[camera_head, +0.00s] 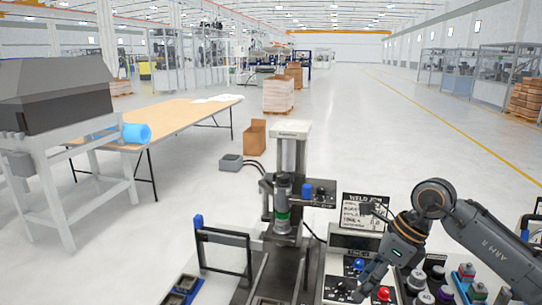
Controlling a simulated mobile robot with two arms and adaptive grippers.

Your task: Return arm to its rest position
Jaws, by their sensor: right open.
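My right arm (488,241) comes in from the right edge, dark grey with copper-coloured joints and "ARM R" lettering. It bends at an elbow joint (434,198) and slopes down to the left. My right gripper (357,283) points down and is open, low in the picture, over the control panel with a blue and a red knob (383,294). Nothing shows held between its fingers. The fingertips are small and dark, so their exact gap to the panel cannot be told. My left arm and gripper are not in view.
A "WELD JOB" sign (364,211) stands just behind the right gripper. A press-like station (290,160) rises left of it. Several small containers (436,272) sit under my right forearm. A long wooden-topped table (185,117) stands at the left. Open floor (385,140) lies beyond.

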